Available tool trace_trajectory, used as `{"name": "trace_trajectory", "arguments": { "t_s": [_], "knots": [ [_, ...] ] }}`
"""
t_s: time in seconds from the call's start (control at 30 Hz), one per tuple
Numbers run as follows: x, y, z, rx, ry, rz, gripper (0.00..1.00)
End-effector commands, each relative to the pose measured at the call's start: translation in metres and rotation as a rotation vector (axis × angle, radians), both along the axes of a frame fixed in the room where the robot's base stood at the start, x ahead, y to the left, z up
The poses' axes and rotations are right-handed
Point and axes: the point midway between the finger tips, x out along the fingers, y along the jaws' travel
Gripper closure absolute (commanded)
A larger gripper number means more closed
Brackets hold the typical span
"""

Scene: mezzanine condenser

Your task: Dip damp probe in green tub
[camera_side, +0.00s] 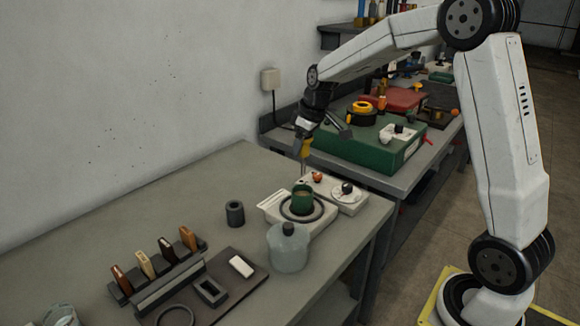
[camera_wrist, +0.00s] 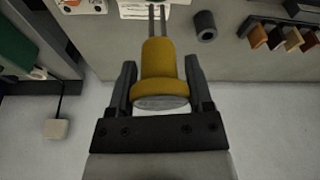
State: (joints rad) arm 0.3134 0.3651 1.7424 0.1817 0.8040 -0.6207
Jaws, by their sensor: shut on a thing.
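My gripper (camera_side: 305,143) is shut on a yellow-handled probe (camera_side: 306,148). The probe points down with its thin metal tip above the green tub (camera_side: 302,202). In the wrist view the probe (camera_wrist: 158,70) shows two thin parallel prongs, with my gripper's fingers (camera_wrist: 160,85) on either side of its handle. The green tub stands within a dark ring on a white device (camera_side: 322,218). In the side view the prong tips appear just above the tub's rim; I cannot tell whether they reach inside. The tub is not visible in the wrist view.
A clear bottle (camera_side: 288,250) stands in front of the device, and a dark cylinder (camera_side: 235,213) to its left. A rack (camera_side: 160,282) with several coloured handles is at front left. A large green case (camera_side: 370,148) sits behind, near the wall outlet (camera_side: 270,79).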

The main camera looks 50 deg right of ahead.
Motion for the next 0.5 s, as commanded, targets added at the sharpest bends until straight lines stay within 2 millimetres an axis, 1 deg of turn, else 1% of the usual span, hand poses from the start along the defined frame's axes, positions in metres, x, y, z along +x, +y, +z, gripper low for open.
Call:
{"name": "trace_trajectory", "arguments": {
  "t_s": [0.27, 0.5],
  "knots": [
    [0.0, 0.0, -0.004, 0.0, 0.001, 0.0, 0.99],
    [0.0, 0.0, -0.014, 0.0, 0.001, 0.0, 0.99]
  ]
}}
